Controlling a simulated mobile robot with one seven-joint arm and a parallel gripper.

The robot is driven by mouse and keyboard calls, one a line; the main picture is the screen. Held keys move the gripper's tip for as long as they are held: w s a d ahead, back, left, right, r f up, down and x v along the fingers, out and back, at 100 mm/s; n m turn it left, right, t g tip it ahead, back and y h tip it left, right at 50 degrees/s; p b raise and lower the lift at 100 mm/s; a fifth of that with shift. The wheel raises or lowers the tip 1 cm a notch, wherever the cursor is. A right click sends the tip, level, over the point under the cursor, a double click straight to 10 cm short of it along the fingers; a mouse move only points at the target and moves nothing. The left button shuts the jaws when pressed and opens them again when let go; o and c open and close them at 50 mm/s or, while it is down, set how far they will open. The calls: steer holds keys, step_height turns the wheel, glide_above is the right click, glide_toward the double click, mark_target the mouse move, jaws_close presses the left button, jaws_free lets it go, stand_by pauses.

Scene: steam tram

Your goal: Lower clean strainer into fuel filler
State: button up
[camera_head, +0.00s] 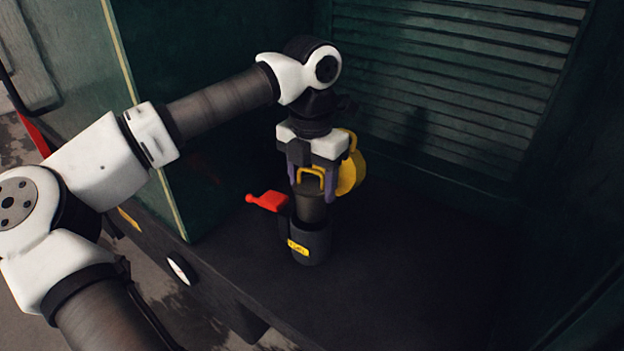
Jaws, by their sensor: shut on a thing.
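My gripper (312,178) points straight down and is shut on the yellow handle (311,172) of the strainer. The strainer (312,207) is a dark grey cylinder that hangs upright below the fingers. The fuel filler (312,244) is a wider black upright cylinder with a yellow label, standing on the dark floor. The strainer's lower part meets or overlaps the filler's top in this view; how deep it sits inside is hidden. A yellow round cap (351,165) shows behind my gripper, partly hidden by it.
A red lever (267,201) sticks out to the left at the filler's top. A green panel wall (205,130) stands at the left and a louvred wall (450,80) behind. The dark floor (410,260) to the right is clear. Its front edge runs along the lower left.

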mark_target(312, 206)
steer(key=shift+f, duration=0.2)
steer(key=shift+f+b, duration=0.3)
steer(key=shift+b, duration=0.1)
steer(key=shift+f+b, duration=1.3)
steer(key=shift+f, duration=0.2)
stand_by(0.5)
steer(key=shift+f+b, duration=0.85)
steer(key=shift+f, duration=0.1)
steer(key=shift+r, duration=0.1)
steer(key=o, duration=1.1)
steer(key=shift+s, duration=0.1)
